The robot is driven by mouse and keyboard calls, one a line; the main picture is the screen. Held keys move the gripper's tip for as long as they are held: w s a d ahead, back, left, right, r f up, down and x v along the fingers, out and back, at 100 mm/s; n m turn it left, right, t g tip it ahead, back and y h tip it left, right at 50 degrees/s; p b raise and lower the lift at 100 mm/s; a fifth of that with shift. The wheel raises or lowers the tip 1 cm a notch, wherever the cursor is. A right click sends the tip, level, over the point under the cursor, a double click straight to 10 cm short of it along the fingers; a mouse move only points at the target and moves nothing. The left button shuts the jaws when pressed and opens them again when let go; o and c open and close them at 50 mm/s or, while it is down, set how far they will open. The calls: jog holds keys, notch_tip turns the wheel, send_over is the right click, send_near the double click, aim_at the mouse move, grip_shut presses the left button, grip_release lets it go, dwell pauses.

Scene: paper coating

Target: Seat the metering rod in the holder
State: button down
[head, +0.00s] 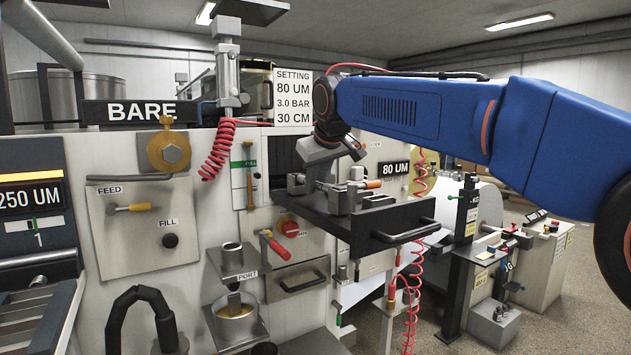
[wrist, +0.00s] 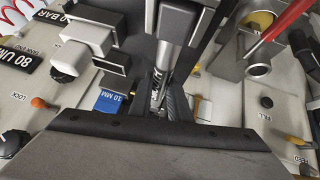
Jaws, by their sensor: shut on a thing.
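My gripper (head: 319,184) is low over the dark pull-out tray (head: 392,217) in the head view. In the wrist view its fingers (wrist: 163,106) are shut around a narrow metal piece with dark markings, which I take to be the metering rod (wrist: 157,82). A thicker grey cylinder (wrist: 178,35) lies in line with it; I cannot tell whether it is part of the rod. Metal blocks on the tray, seemingly the holder (head: 338,201), stand beside the gripper. The gripper and arm hide much of the contact area, so I cannot tell if the rod is seated.
An orange-tipped lever (head: 373,184) is just right of the gripper. The tray's black handle (head: 408,233) sticks out in front. A cup on the PORT shelf (head: 231,260) and a red-handled lever (head: 273,246) are left and below. A red coiled hose (head: 218,150) hangs upper left.

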jog(key=shift+f, duration=0.4)
jog(key=c, duration=1.6)
grip_release()
jog(key=v, duration=1.7)
jog(key=shift+s+r, duration=0.1)
jog(key=shift+r, duration=0.1)
jog(key=shift+d, duration=0.1)
